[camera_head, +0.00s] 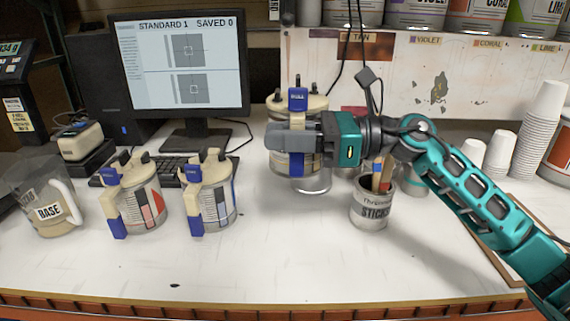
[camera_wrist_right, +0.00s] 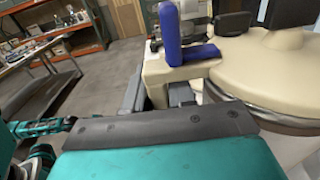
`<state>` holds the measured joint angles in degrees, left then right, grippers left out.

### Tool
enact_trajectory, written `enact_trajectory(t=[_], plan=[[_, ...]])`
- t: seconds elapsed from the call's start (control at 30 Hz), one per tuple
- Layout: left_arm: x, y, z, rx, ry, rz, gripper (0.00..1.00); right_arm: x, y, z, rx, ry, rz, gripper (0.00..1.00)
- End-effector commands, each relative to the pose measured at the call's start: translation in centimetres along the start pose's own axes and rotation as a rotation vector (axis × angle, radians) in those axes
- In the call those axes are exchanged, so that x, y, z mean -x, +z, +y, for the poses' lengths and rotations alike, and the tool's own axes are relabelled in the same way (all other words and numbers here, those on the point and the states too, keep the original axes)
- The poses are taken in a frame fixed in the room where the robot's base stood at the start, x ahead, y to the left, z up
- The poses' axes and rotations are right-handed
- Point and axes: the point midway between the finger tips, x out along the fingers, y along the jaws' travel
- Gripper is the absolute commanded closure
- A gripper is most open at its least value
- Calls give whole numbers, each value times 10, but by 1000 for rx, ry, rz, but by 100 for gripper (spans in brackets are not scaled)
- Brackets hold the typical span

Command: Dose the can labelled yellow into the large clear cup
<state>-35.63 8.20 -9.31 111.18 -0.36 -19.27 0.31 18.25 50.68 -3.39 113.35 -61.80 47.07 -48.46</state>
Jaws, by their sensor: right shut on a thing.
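My right gripper (camera_head: 288,137) is shut on a can with a cream lid and a blue lever (camera_head: 298,99). The gripper hides most of the can's front, and I cannot read a colour name on it. The lid and blue lever also show close up in the right wrist view (camera_wrist_right: 248,70). A clear rounded form, perhaps the large clear cup (camera_head: 314,185), shows just below the held can; I cannot tell whether they touch. Two similar cans stand at the left, one with red stripes (camera_head: 150,207) and one with blue-grey stripes (camera_head: 222,203). My left gripper is out of view.
A clear jug marked BASE (camera_head: 48,212) stands at the far left. A sticks pot (camera_head: 371,208) stands just right of the clear form, under my right arm. A monitor (camera_head: 180,62) and stacked white cups (camera_head: 540,125) stand behind. The front counter is mostly clear.

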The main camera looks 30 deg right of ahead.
Motion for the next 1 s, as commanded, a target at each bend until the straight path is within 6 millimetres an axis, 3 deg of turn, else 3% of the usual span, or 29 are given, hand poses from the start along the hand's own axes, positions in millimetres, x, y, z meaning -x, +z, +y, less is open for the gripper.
enact_trajectory(t=[0.03, 0.23, 1.0], plan=[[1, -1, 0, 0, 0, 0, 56, 0, 14, 0, 14, -2, -6, 100], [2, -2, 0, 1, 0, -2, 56, 0, 42, 0, 12, -2, -7, 100], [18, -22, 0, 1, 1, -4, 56, 1, 111, 0, 12, -3, -7, 100]])
